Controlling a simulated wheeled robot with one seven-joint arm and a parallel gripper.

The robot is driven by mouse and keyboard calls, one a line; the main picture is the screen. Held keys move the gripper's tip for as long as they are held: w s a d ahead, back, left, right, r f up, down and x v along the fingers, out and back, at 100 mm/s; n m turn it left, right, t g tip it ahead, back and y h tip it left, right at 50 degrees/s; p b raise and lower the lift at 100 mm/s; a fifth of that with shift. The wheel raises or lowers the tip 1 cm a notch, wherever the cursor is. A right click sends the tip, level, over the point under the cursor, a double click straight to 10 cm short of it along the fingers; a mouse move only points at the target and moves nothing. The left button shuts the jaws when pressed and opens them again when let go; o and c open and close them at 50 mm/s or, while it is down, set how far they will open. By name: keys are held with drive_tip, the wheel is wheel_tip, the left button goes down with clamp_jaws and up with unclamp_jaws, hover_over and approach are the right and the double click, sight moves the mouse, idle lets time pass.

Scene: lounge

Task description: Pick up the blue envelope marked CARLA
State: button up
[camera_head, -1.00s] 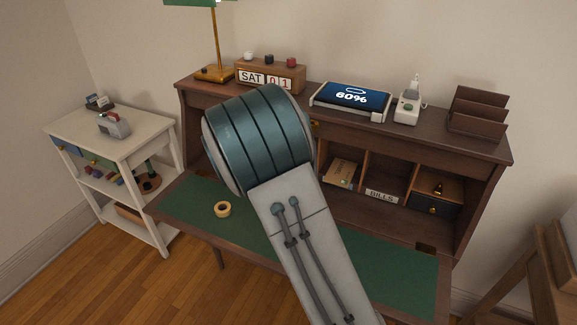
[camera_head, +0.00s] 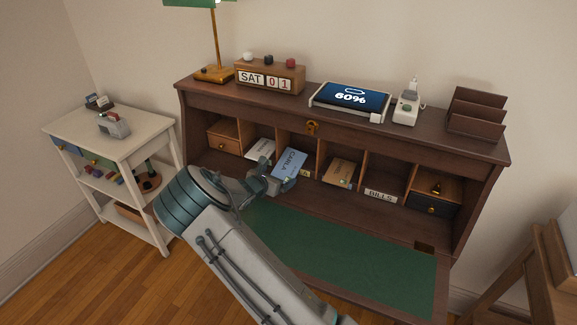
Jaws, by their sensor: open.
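The blue envelope marked CARLA (camera_head: 290,161) leans in a pigeonhole of the dark wooden desk, left of the middle. A white envelope (camera_head: 262,150) stands in the pigeonhole to the left. A tan envelope (camera_head: 341,173) stands in the pigeonhole to the right.
Wooden dividers separate the pigeonholes. A compartment labelled BILLS (camera_head: 381,195) and small drawers (camera_head: 432,201) lie further right. The green writing surface (camera_head: 345,252) is clear on the right. A calendar (camera_head: 269,78), tablet (camera_head: 350,97) and brass lamp (camera_head: 214,50) stand on top.

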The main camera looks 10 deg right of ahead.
sight(285, 171)
drive_tip(key=shift+p+x, duration=0.7)
drive_tip(key=shift+x, duration=2.55)
drive_tip(key=shift+a, duration=0.2)
drive_tip(key=c, duration=0.9)
